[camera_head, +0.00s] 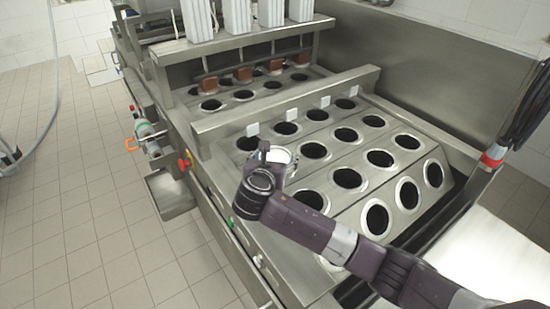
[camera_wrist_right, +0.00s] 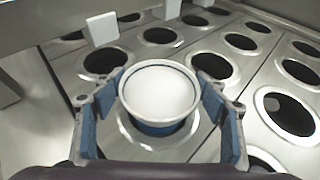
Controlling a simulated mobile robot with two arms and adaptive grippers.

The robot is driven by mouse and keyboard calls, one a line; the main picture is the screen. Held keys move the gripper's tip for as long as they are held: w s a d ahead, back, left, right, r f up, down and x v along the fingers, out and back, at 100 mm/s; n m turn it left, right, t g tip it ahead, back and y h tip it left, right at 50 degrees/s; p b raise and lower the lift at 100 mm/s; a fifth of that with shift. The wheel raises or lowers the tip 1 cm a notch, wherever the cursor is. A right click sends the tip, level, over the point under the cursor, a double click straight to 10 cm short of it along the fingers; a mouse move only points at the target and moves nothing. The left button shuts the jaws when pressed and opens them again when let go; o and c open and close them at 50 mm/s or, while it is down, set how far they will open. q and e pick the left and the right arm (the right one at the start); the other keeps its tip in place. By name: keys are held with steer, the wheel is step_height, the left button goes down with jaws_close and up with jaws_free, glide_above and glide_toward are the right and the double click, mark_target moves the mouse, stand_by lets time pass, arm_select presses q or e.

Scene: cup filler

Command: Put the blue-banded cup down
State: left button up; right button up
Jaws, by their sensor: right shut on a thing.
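The blue-banded cup (camera_head: 281,157) is white and upright, over the machine's front panel of round holes in the head view. In the right wrist view the cup (camera_wrist_right: 158,90) shows its open round rim, white inside, with a blue band below. My right gripper (camera_wrist_right: 158,104) is shut on the cup, one blue-padded finger on each side. In the head view this gripper (camera_head: 277,163) partly hides the cup. A metal hole rim (camera_wrist_right: 150,140) shows below the cup; I cannot tell whether its base rests in that hole. My left gripper is not in view.
The steel panel (camera_head: 328,131) has several empty round holes around the cup. Small white tags (camera_head: 252,129) stand along its back edge. A raised steel bar (camera_head: 290,101) runs behind it, with white cup stacks (camera_head: 237,16) further back. Tiled floor (camera_head: 75,200) lies at left.

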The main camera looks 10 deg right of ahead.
steer(key=shift+f, duration=0.25)
steer(key=shift+f, duration=0.1)
steer(key=shift+f, duration=0.5)
steer(key=o, duration=1.5)
steer(key=shift+r, duration=0.1)
steer(key=v, duration=1.2)
steer(key=shift+r+b, duration=0.35)
steer(key=shift+r, duration=0.1)
